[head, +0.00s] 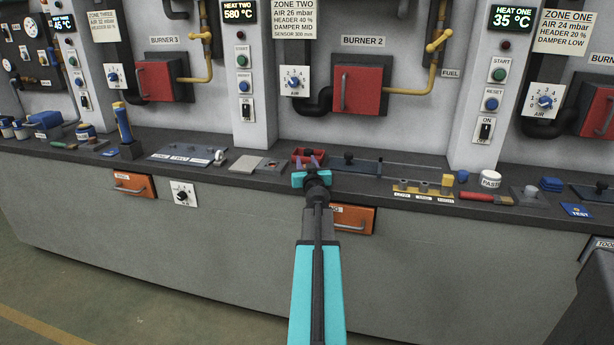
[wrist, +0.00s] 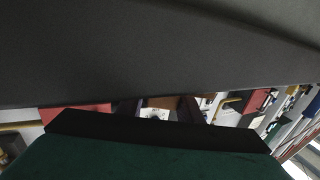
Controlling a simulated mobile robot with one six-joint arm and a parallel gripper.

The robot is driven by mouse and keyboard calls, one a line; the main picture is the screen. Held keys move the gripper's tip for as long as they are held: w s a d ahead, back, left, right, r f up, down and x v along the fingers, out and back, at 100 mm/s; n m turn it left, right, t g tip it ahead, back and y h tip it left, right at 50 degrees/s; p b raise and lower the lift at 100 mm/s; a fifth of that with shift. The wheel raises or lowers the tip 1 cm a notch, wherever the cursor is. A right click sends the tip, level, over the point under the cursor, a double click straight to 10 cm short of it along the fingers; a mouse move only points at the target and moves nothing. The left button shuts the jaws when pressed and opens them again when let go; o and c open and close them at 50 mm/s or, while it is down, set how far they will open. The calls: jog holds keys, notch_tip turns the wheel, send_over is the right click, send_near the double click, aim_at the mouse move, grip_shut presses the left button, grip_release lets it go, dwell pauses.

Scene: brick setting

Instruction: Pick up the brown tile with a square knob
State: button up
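My gripper (head: 307,163) is over the dark bench top, at the front of a small red tray (head: 309,152). Its two purplish fingers stand apart, with nothing clearly held between them. In the wrist view the fingers (wrist: 163,108) show partly behind the dark gripper body, with a brown patch beyond them that I cannot identify. Left of the gripper, a small grey-brown tile (head: 269,167) with a small knob lies beside a plain light tile (head: 243,165). I cannot tell whether the knob is square or whether this is the brown tile.
Right of my gripper are a dark plate with a knob (head: 349,164), a labelled rack of pegs (head: 423,191) and a red-handled tool (head: 484,198). A labelled panel (head: 187,155) lies left. Orange drawers (head: 133,187) are in the bench front. Burner cabinets stand behind the bench.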

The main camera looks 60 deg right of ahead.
grip_shut()
jog(key=shift+r, duration=0.15)
